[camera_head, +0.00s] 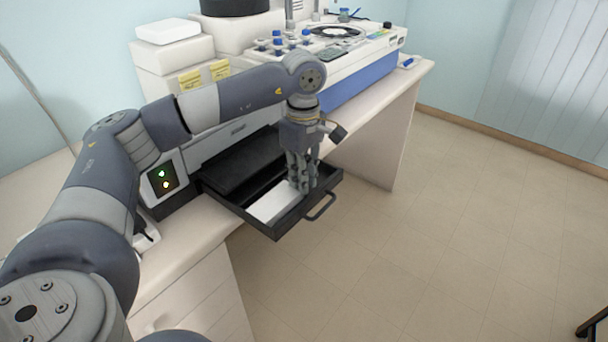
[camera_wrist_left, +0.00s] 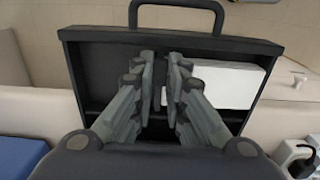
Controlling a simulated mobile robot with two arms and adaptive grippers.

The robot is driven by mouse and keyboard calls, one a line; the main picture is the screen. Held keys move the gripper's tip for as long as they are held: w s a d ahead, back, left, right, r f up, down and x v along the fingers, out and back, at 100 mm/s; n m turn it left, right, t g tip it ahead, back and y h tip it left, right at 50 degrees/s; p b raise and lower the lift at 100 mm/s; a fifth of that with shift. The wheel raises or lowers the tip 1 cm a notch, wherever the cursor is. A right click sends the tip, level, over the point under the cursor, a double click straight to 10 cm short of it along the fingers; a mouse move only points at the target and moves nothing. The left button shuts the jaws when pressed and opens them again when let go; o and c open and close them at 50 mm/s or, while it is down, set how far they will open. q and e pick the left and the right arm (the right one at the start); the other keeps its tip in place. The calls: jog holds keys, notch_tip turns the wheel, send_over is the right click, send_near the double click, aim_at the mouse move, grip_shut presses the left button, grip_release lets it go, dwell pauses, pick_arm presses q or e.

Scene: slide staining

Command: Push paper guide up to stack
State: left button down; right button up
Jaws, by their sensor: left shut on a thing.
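The open black paper tray (camera_head: 262,228) sticks out from the printer and also shows in the wrist view (camera_wrist_left: 90,62). A white paper stack (camera_head: 270,203) lies in it, and in the wrist view (camera_wrist_left: 232,86) it is right beside my fingers. My left gripper (camera_head: 304,190) reaches down into the tray near its handle end; its fingers (camera_wrist_left: 162,75) are nearly together. They are shut on the thin paper guide, which is mostly hidden between them. I cannot tell whether the guide touches the stack. My right gripper is in neither view.
The tray's handle (camera_head: 321,207) sticks out over the floor. The printer's lit panel (camera_head: 163,180) is left of the tray. A blue-and-white staining machine (camera_head: 352,88) stands farther along the bench.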

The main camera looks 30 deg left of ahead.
pick_arm(q)
jog(key=shift+s+r, duration=0.1)
jog(key=shift+w, duration=0.2)
jog(key=c, duration=1.6)
grip_release()
jog(key=shift+w, duration=0.15)
notch_tip(320, 180, up, 12)
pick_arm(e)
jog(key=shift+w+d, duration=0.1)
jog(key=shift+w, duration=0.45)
